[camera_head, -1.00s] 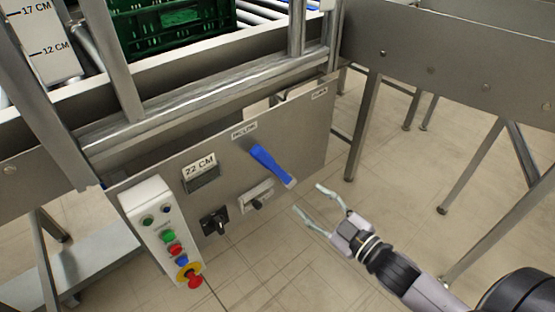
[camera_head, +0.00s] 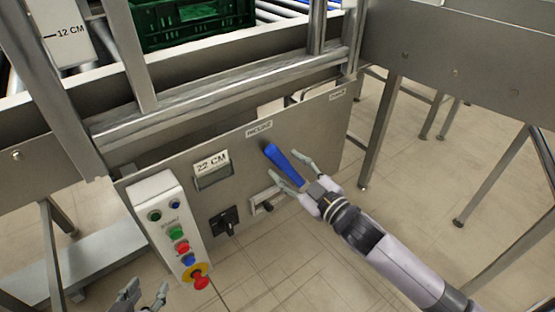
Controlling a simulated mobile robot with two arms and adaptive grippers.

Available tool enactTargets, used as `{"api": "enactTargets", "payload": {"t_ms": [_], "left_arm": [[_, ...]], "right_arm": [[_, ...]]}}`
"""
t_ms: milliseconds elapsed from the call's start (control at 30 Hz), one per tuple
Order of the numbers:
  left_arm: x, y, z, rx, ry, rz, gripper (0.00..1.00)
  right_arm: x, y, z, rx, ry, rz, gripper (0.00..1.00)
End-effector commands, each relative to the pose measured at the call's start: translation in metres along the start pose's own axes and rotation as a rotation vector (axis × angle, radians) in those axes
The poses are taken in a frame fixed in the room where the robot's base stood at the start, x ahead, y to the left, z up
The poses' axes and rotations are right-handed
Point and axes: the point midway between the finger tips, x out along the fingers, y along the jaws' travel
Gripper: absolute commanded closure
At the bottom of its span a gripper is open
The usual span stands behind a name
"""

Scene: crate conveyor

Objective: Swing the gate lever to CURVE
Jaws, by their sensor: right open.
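The blue gate lever (camera_head: 285,164) is on the grey panel (camera_head: 240,180). It slants from upper left, just under a small label (camera_head: 259,130) whose text is hard to read, down to the right. A second small label (camera_head: 338,94), also too small to read surely, is at the panel's upper right. My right gripper (camera_head: 292,170) is open at the lever, one finger on each side of its lower part. I cannot tell whether the fingers touch it. My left gripper (camera_head: 146,297) is partly in view at the bottom left edge, its fingers apart and away from the lever.
A control box (camera_head: 168,222) with several buttons and a red emergency stop (camera_head: 201,281) is left of the lever. A 22 CM display (camera_head: 212,168), a black switch (camera_head: 224,222) and a small handle (camera_head: 266,201) sit between. A green crate (camera_head: 190,20) is on the conveyor above.

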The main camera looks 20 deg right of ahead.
Motion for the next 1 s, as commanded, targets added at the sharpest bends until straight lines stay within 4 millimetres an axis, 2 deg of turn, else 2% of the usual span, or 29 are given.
{"api": "enactTargets", "payload": {"t_ms": [100, 333, 700, 1000], "left_arm": [[0.003, 0.002, -0.014, 0.001, 0.076, 0.005, 0.6], [0.004, 0.005, -0.036, 0.001, 0.182, 0.011, 0.6], [0.003, 0.006, -0.041, 0.001, 0.205, 0.012, 0.6], [0.003, 0.006, -0.041, 0.001, 0.204, 0.013, 0.6]], "right_arm": [[0.021, 0.0, 0.0, -0.001, 0.002, 0.002, 0.52], [0.044, -0.001, 0.001, 0.0, 0.001, 0.0, 0.52], [0.049, 0.0, 0.0, 0.0, -0.001, 0.0, 0.52], [0.049, 0.0, 0.0, 0.0, 0.0, 0.0, 0.71]]}}
